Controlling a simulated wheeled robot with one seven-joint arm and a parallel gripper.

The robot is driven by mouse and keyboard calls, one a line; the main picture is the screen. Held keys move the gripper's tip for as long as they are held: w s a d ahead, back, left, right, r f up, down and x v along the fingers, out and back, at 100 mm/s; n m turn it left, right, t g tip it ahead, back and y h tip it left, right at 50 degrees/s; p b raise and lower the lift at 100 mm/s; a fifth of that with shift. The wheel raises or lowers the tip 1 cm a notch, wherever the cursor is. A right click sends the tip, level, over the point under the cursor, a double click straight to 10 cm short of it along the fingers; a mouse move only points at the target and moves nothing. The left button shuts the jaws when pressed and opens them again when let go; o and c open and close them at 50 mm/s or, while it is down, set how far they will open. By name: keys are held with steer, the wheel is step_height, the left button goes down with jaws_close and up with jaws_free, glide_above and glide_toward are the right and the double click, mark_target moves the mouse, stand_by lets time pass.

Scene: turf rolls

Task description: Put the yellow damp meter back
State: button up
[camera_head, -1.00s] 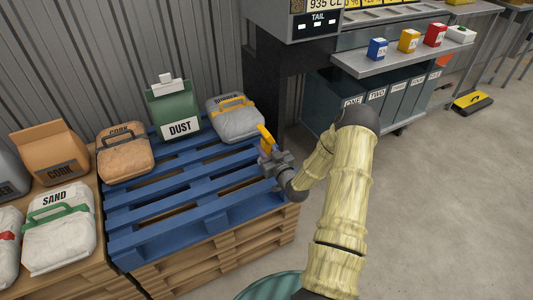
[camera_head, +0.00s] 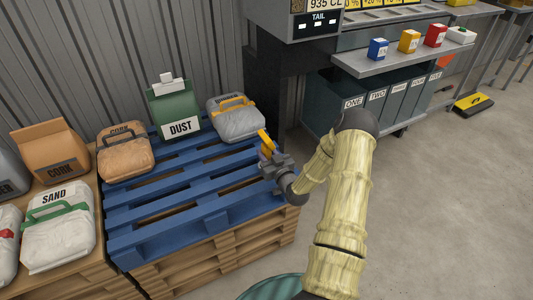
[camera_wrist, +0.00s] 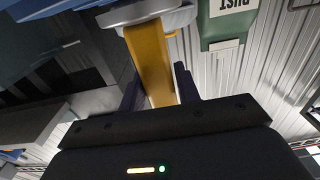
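A long yellow bar, which I take to be the yellow damp meter (camera_head: 265,140), is in my gripper (camera_head: 268,153) above the right end of the blue pallet. In the wrist view the yellow meter (camera_wrist: 152,60) runs between the two dark fingers of my gripper (camera_wrist: 160,90), which sit close on both its sides. Its far end meets or overlaps a pale grey shape at the top, probably the grey bag (camera_head: 236,122); I cannot tell if they touch. The meter's face and display are not visible.
The blue pallet (camera_head: 170,212) carries a brown bag (camera_head: 125,160), the green DUST bag (camera_head: 175,105) and the grey bag with a yellow handle. A shelf (camera_head: 365,65) at the right holds several small boxes.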

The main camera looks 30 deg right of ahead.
steer(key=shift+o, duration=1.3)
steer(key=shift+s+d+f, duration=0.1)
steer(key=shift+d+f, duration=0.2)
steer(key=shift+f, duration=0.25)
steer(key=shift+r, duration=0.1)
steer(key=shift+d+r+p, duration=0.1)
steer(key=shift+r+p, duration=0.5)
steer(key=shift+p, duration=0.05)
steer(key=s+p, duration=0.1)
steer(key=s, duration=1)
steer(key=shift+s, duration=0.3)
steer(key=shift+w, duration=0.1)
